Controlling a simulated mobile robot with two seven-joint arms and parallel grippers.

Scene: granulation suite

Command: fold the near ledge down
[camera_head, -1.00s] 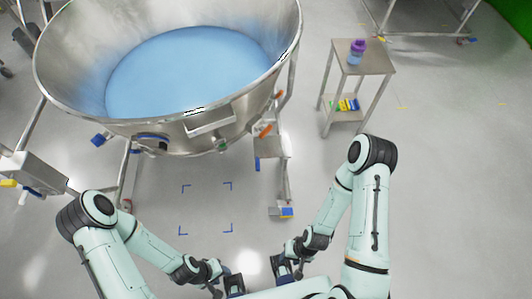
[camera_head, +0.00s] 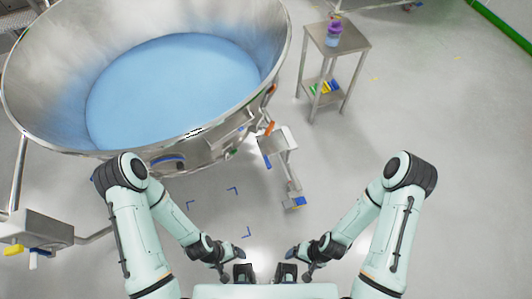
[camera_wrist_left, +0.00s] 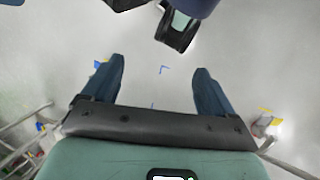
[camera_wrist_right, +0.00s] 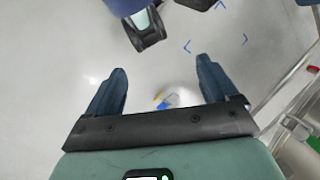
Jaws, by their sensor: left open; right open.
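My left gripper (camera_head: 243,273) and right gripper (camera_head: 285,273) are side by side at the bottom of the head view, close to my body and well short of the vessel. The left wrist view shows the left fingers (camera_wrist_left: 158,66) apart with nothing between them. The right wrist view shows the right fingers (camera_wrist_right: 162,68) apart and empty. A large steel vessel (camera_head: 55,85) holding blue material stands ahead on the left. A flat grey plate (camera_head: 279,140) sticks out beside its right leg. I cannot tell whether this plate is the near ledge.
A small steel side table (camera_head: 345,40) at upper right carries a purple-topped bottle (camera_head: 334,30). A grey box (camera_head: 35,230) with a yellow part is at the lower left. Blue corner marks (camera_head: 232,190) lie on the floor. Open floor spreads to the right.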

